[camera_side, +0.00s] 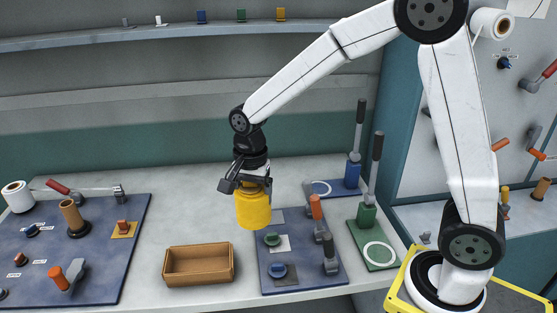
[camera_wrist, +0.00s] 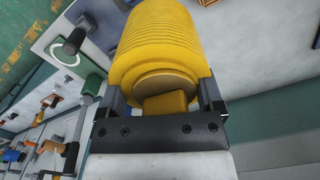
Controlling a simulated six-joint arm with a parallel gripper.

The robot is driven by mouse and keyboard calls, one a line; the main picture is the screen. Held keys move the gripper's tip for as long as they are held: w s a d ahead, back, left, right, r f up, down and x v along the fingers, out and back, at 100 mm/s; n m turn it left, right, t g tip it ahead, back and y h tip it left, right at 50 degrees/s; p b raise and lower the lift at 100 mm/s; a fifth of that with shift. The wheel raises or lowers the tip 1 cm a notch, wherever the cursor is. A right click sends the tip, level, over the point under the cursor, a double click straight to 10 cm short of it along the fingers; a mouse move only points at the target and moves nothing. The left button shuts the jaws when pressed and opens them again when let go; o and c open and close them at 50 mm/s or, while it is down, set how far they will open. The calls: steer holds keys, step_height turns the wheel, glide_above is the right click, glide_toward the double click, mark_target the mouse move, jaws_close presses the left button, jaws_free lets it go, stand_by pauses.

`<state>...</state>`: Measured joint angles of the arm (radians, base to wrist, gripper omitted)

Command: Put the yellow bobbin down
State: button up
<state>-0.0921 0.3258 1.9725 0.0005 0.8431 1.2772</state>
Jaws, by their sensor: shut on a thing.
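The yellow bobbin (camera_side: 254,207) is a ribbed cylinder. It hangs upright from my gripper (camera_side: 248,184), which is shut on its narrower top part. In the side view the bobbin appears over the back edge of the middle blue panel, to the right of the brown tray. I cannot tell its exact height over the table. In the wrist view the bobbin (camera_wrist: 160,45) fills the upper middle, between the two fingers of my gripper (camera_wrist: 162,98). The bobbin hides part of the table behind it.
The open brown tray (camera_side: 198,278) stands empty at the front. The middle blue panel (camera_side: 312,283) carries knobs and levers. The left blue panel (camera_side: 100,262) holds a brown post (camera_side: 73,216) and a white roll (camera_side: 17,196). Tall blue and green levers stand right. Table between left panel and bobbin is clear.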

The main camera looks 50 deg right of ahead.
steer(key=s+a+f+n, duration=0.1)
steer(key=s+a+f, duration=0.1)
steer(key=a+f, duration=0.3)
steer(key=shift+a+f+n, duration=0.15)
steer(key=shift+a+n, duration=0.15)
steer(key=shift+a, duration=0.55)
steer(key=shift+w, duration=0.2)
steer(key=w+a+f, duration=0.2)
steer(key=w+f, duration=0.7)
steer(key=w, duration=0.4)
steer(key=shift+a+f, duration=0.15)
steer(key=shift+a, duration=0.25)
